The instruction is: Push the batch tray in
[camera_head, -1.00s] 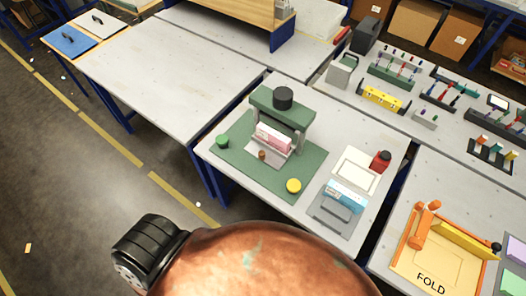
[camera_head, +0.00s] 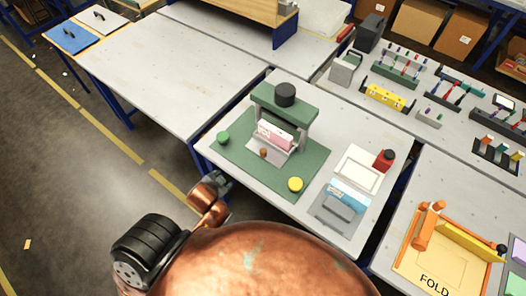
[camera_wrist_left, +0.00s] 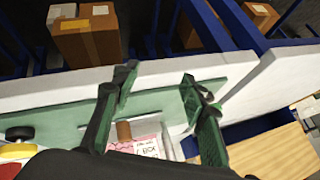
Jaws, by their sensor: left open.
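The green pen plotter (camera_head: 308,170) sits on the middle table, with a gantry (camera_head: 290,103) and a dark knob on top. The light grey batch tray (camera_head: 262,157) sticks out under the gantry, with a brown knob on its front and pink-and-white cards (camera_head: 275,134) standing in it. My left gripper (camera_head: 222,180) is small and dark in the head view, at the table's front left edge, apart from the tray. In the left wrist view its two green fingers (camera_wrist_left: 158,82) are spread, with the brown knob (camera_wrist_left: 124,131) and cards (camera_wrist_left: 148,148) beyond them. My right gripper is out of view.
A green button (camera_head: 223,138) and a yellow button (camera_head: 295,184) sit on the plotter's base. A grey holder with blue cards (camera_head: 347,194), a white frame (camera_head: 358,168) and a red bottle (camera_head: 384,159) stand to the right.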

